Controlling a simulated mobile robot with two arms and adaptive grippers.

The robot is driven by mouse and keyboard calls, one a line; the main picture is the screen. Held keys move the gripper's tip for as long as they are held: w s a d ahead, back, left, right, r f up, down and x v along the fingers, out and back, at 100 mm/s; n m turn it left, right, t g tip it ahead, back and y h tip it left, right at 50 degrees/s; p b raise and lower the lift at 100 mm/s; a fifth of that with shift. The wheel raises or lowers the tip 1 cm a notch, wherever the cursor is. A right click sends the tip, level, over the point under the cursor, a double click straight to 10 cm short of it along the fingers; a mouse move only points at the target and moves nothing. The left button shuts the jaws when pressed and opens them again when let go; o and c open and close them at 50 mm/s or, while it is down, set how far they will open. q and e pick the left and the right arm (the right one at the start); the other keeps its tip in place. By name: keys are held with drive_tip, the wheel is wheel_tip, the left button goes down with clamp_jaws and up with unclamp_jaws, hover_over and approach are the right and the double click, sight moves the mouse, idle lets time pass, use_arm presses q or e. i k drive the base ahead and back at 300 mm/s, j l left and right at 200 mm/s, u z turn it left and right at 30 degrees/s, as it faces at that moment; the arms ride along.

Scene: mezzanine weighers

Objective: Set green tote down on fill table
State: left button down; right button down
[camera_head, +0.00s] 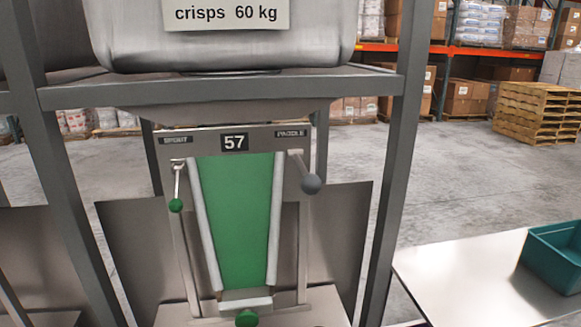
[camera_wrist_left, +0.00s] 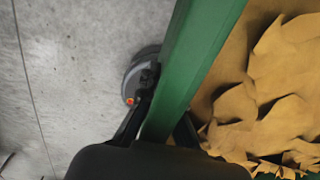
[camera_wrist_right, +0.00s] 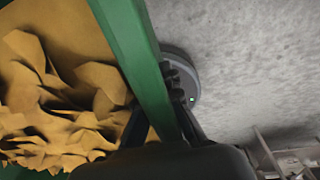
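The green tote shows in the left wrist view (camera_wrist_left: 196,65) and in the right wrist view (camera_wrist_right: 135,60) as a green wall with yellow-brown crisps heaped inside. My left gripper (camera_wrist_left: 160,128) has its dark fingers on either side of one wall. My right gripper (camera_wrist_right: 164,125) has its fingers on either side of another wall. Both grip the tote, with grey floor showing beyond it. The held tote and both grippers are out of the head view. A pale table (camera_head: 455,280) stands at the lower right of the head view; I cannot tell whether it is the fill table.
A teal tote (camera_head: 553,262) sits on the pale table's right side. Ahead stands a weigher frame (camera_head: 400,150) with a green chute (camera_head: 237,215) marked 57, side levers and a crisps hopper (camera_head: 220,45). Pallets (camera_head: 537,112) and racks stand behind. Grey floor between is open.

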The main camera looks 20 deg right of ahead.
sight(477, 293)
drive_tip(key=k+l+z, duration=0.1)
drive_tip(key=l, duration=1.9)
drive_tip(key=k+l+z, duration=0.1)
drive_tip(key=l, duration=1.85)
drive_tip(key=i, duration=1)
